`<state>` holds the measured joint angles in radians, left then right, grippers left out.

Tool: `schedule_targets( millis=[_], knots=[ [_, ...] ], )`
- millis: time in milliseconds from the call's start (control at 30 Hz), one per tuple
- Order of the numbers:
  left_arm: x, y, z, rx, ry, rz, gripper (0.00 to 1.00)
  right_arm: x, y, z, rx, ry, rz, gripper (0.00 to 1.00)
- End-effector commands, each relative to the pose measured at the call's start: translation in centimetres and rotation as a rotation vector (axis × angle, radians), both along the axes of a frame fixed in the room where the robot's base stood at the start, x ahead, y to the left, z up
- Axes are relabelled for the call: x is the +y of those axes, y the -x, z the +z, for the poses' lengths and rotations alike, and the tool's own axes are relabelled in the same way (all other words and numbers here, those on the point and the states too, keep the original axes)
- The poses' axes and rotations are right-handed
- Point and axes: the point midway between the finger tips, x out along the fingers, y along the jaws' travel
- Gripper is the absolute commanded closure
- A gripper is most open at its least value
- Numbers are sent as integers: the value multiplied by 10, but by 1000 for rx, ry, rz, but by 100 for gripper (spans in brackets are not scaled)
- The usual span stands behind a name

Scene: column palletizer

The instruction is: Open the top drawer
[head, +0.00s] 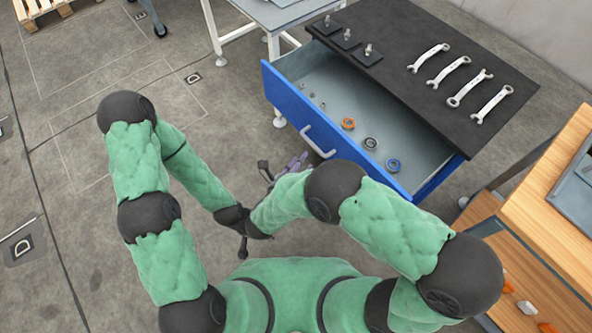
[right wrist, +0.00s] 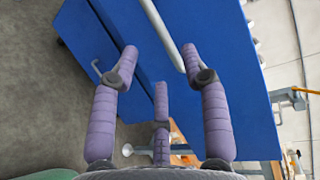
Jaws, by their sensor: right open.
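The top drawer (head: 293,105) is blue-fronted and stands pulled out of the black-topped cabinet (head: 440,100), with its inside visible. Its pale bar handle (head: 318,143) is on the front face. My right gripper (head: 291,164) shows purple fingers just in front of and below the handle, partly hidden by the forearm. In the right wrist view, its fingers (right wrist: 160,65) are spread open, and the handle (right wrist: 163,35) runs between them, close to the right fingertip; contact cannot be told. My left arm's end lies around the crossing forearms; its gripper's jaw state is unclear.
Several rings and small parts, including an orange ring (head: 348,124) and a blue ring (head: 393,165), lie in the drawer. Several wrenches (head: 448,70) lie on the cabinet top. A wooden bench (head: 550,190) stands at right.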

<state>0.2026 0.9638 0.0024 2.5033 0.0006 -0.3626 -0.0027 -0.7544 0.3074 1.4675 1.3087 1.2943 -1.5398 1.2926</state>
Motion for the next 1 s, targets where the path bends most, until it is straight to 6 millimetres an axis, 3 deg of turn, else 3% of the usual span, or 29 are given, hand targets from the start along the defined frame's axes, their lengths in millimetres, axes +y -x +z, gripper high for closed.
schedule_targets(
  millis=[333, 1000],
  knots=[
    [0, 0, 0, 0, 0, 0, 60, 15, 27, 6, 0, 0, 0, 54],
    [0, 0, 0, 0, 0, 0, 60, 16, 28, 6, 6, 2, 1, 54]
  ],
)
